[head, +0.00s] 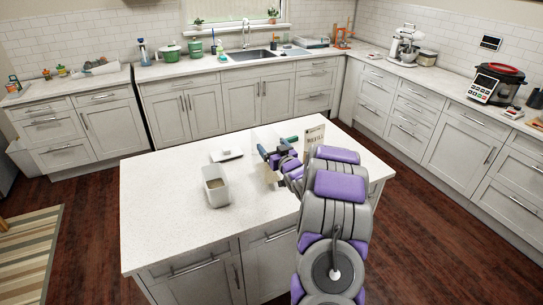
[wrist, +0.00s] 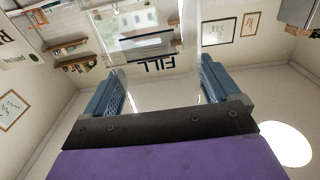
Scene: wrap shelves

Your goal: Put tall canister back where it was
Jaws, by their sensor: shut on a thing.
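My gripper (head: 268,157) is over the island worktop, near its back right part, at the end of my outstretched arm. In the wrist view its two blue fingers (wrist: 163,95) stand apart, with a pale, see-through body between them, which I take to be the tall canister (wrist: 160,92). In the head view a pale shape (head: 265,137) shows just behind the fingers. I cannot tell whether it touches the worktop.
A pale lettered box (head: 314,137) and a green item (head: 291,139) are close to my gripper. The island's left and front are clear.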

